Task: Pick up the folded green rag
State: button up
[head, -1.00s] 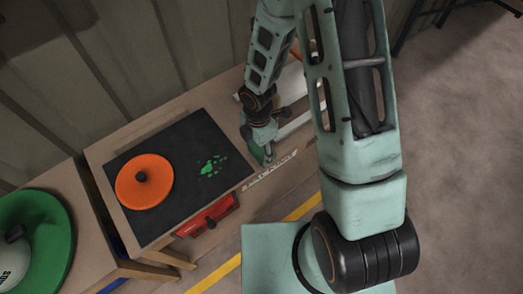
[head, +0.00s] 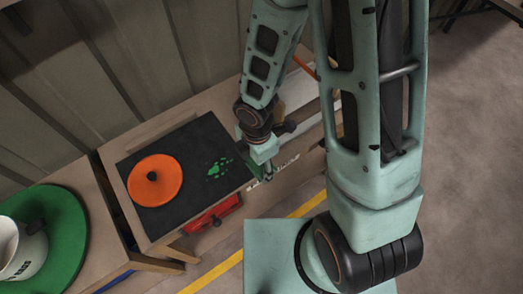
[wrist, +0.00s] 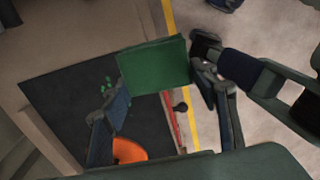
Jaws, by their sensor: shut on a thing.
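The folded green rag (wrist: 155,66) is a flat, dark green square in the wrist view, between the two fingers of my gripper (wrist: 162,92). My gripper is shut on it, and the rag's far part sticks out beyond the fingers. In the head view my gripper (head: 267,172) is at the right end of the black mat, near the bench's front edge. Only a sliver of green shows beside it there; the rest of the rag is hidden. In the wrist view the rag covers part of the mat and bench edge and looks raised above them.
The black mat (head: 200,192) on the wooden bench bears an orange disc (head: 154,180) with a dark knob and green splotches (head: 219,168). A red item (head: 214,213) sits at the bench front. A green disc (head: 72,225) with a white bucket (head: 22,247) is at left. Floor at right is clear.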

aim_at(256, 173)
jog(key=s, duration=0.1)
jog(key=s+r, duration=0.1)
jog(key=s+p, duration=0.1)
jog(key=shift+a+r, duration=0.3)
jog(key=p, duration=0.2)
jog(key=s+p, duration=0.1)
jog(key=p, duration=0.2)
jog(key=shift+s+a+r+p, duration=0.2)
jog(key=shift+r+p, duration=0.05)
jog(key=shift+p, duration=0.1)
jog(key=shift+s+p, duration=0.15)
jog(key=shift+p, duration=0.15)
